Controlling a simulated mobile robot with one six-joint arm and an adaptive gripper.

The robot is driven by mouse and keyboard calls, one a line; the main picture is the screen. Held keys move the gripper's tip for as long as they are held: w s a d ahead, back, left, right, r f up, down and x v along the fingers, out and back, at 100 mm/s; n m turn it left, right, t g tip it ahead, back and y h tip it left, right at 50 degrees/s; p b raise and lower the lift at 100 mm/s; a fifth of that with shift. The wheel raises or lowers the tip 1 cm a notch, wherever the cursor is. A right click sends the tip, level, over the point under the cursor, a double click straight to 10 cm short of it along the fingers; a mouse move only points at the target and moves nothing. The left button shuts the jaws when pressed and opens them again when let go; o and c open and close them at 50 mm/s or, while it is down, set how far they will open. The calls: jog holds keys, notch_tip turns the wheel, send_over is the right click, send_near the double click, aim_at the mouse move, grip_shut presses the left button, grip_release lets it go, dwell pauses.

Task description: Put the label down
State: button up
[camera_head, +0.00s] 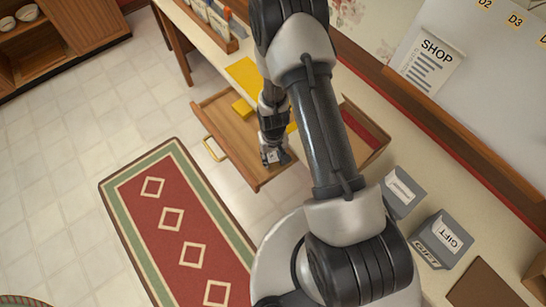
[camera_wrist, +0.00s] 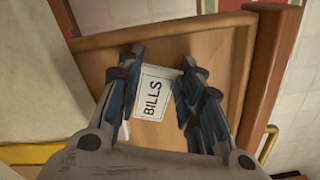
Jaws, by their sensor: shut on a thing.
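The white label (camera_wrist: 152,92), printed BILLS, sits between the fingers of my gripper (camera_wrist: 157,90) in the wrist view. My gripper is shut on it. In the head view my gripper (camera_head: 274,156) points down over the front corner of an open wooden drawer (camera_head: 222,115). The wrist view shows the drawer's wooden floor (camera_wrist: 205,48) behind the label. I cannot tell whether the label touches that floor. The fingers hide part of the label's sides.
A yellow item (camera_head: 243,108) lies in the drawer, whose yellow handle (camera_head: 212,149) faces the rug (camera_head: 170,195). Two grey boxes, one marked GIFT (camera_head: 440,240), stand on the tabletop at right. A SHOP notice (camera_head: 432,57) is on the board behind.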

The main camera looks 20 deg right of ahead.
jog(key=shift+f, duration=0.2)
jog(key=o, duration=0.4)
jog(key=shift+r, duration=0.1)
